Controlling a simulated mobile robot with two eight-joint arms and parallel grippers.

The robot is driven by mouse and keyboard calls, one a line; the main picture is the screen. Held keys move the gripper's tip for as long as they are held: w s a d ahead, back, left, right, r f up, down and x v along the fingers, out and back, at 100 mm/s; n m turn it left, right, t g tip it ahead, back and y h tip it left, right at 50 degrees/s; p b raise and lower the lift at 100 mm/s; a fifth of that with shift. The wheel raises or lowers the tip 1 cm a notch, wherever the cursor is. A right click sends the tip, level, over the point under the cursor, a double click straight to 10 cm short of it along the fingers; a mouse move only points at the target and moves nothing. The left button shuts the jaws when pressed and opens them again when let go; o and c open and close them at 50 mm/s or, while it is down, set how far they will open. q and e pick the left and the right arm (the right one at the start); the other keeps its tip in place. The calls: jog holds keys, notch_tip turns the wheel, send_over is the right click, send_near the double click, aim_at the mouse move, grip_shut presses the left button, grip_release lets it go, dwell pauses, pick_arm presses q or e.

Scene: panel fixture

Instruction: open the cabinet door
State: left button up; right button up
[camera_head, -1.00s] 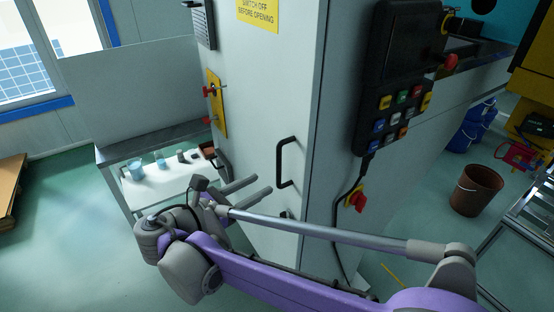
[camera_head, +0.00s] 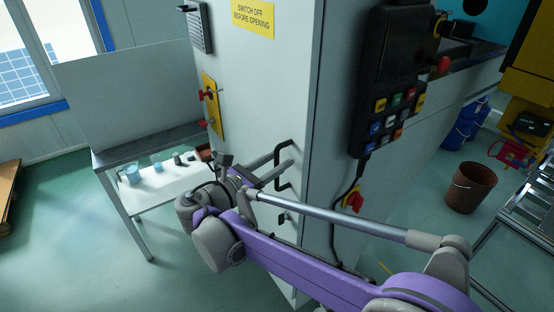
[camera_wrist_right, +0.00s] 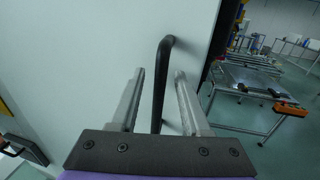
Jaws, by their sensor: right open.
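The cabinet door (camera_head: 262,95) is a white panel and looks shut. Its black bar handle (camera_head: 279,180) is upright near the door's right edge. My right gripper (camera_head: 284,156) is open in front of the door, with its fingers over the handle's upper part in the head view. My left gripper is not in view.
A yellow plate with red knobs (camera_head: 212,105) and a grey box (camera_head: 199,27) are on the cabinet's left part. A black control pendant (camera_head: 385,85) and red switch (camera_head: 354,200) are on its right side. A table with cups (camera_head: 150,190) stands left. A brown bucket (camera_head: 469,187) is at right.

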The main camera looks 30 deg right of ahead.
jog(key=shift+d, duration=0.1)
grip_shut()
dwell(1.4)
